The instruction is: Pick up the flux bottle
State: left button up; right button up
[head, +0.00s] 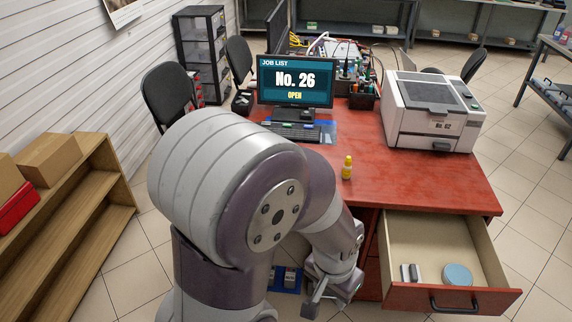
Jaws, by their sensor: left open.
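The flux bottle (347,169) is a small yellow bottle with a yellow cap. It stands upright near the front edge of the red-brown desk (420,178), left of the printer. My left gripper (327,298) hangs below the desk top, in front of the desk and left of the open drawer. It is open, apart from the bottle, and seems to hold nothing. My large arm links cover part of the desk's front left side. My right gripper is not in view.
An open drawer (392,298) juts out at the right, holding small blocks and a round blue item. A white printer (432,112) stands on the desk. A monitor (295,81) and keyboard are behind the bottle. The desk around the bottle is clear.

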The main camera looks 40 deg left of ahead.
aim_at(346, 172)
jog(key=u, duration=0.95)
jog(key=i+j+z, duration=0.1)
jog(key=z, duration=0.35)
jog(key=i+j+z, duration=0.25)
jog(key=z, duration=0.2)
jog(key=i+j+z, duration=0.2)
jog(key=z, duration=0.25)
jog(key=i+j, duration=0.15)
jog(key=j, duration=0.2)
jog(key=i+j+z, duration=0.1)
jog(key=j, duration=0.3)
jog(key=i+j, duration=0.2)
jog(key=j, duration=0.2)
jog(key=l+z, duration=0.05)
